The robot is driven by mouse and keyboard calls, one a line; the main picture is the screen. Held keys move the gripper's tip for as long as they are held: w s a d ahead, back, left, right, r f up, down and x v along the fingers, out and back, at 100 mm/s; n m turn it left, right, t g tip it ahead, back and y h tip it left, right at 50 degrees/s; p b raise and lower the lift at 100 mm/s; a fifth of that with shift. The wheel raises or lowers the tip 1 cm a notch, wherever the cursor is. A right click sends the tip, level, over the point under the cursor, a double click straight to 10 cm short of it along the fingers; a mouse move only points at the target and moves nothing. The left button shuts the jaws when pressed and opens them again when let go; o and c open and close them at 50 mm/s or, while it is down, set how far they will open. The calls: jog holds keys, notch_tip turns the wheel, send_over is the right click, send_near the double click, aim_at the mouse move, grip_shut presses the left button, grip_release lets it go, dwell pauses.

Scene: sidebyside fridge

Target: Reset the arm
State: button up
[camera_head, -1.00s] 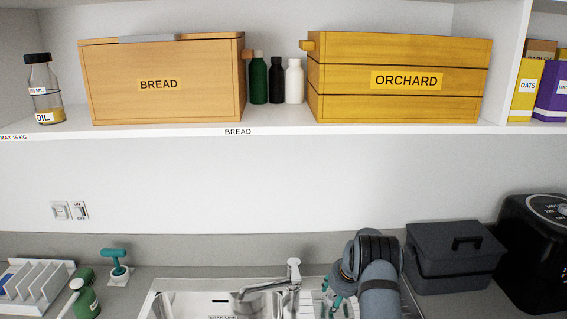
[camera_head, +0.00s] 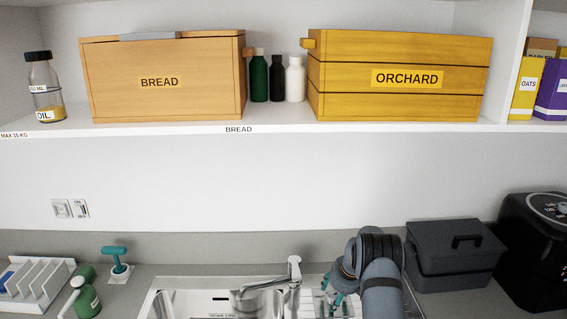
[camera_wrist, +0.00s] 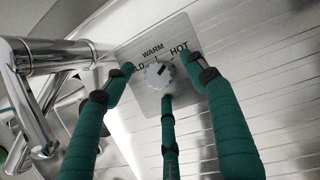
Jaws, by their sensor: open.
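My gripper (camera_head: 337,297) hangs low over the right side of the sink area, beside the tap. In the wrist view my gripper (camera_wrist: 163,80) has its teal fingers spread open with nothing held. Between the fingertips shows a pale round knob (camera_wrist: 158,73) on a metal plate (camera_wrist: 183,27) marked WARM and HOT, with a third label partly hidden by a finger. I cannot tell whether any fingertip touches the knob or plate.
The chrome tap (camera_head: 293,272) stands just left of my gripper, over the sink (camera_head: 170,300). A dark grey box (camera_head: 455,262) and a black appliance (camera_head: 535,245) stand to the right. The shelf (camera_head: 270,123) above carries the BREAD box (camera_head: 130,90) and ORCHARD crate (camera_head: 400,100).

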jog(key=n, duration=0.1)
jog(key=n+y, duration=0.1)
jog(key=shift+w+d+n, duration=0.1)
jog(key=shift+d+n, duration=0.1)
jog(key=shift+n, duration=0.2)
jog(key=shift+a+g, duration=0.2)
jog(key=shift+g, duration=0.1)
jog(key=shift+d+f+m, duration=0.1)
jog(key=shift+m, duration=0.7)
jog(key=m+h, duration=0.1)
jog(key=m, duration=0.1)
jog(key=m+h, duration=0.1)
jog(key=m, duration=0.1)
jog(key=shift+a+t, duration=0.35)
jog(key=shift+t, duration=0.05)
jog(key=shift+d+f+n+y+b, duration=0.2)
jog(key=shift+d+n+y+b, duration=0.15)
jog(key=shift+n+b, duration=0.8)
jog(key=shift+a+r+m, duration=0.15)
jog(key=shift+r+m, duration=0.1)
jog(key=shift+m, duration=0.2)
jog(key=shift+d, duration=0.2)
jog(key=shift+n+y, duration=0.25)
jog(key=shift+n, duration=0.65)
jog(key=p+v, duration=0.2)
jog(key=v, duration=0.2)
jog(key=shift+s+a+r+p, duration=0.15)
jog(key=shift+s+r+p, duration=0.05)
jog(key=shift+r+p, duration=0.15)
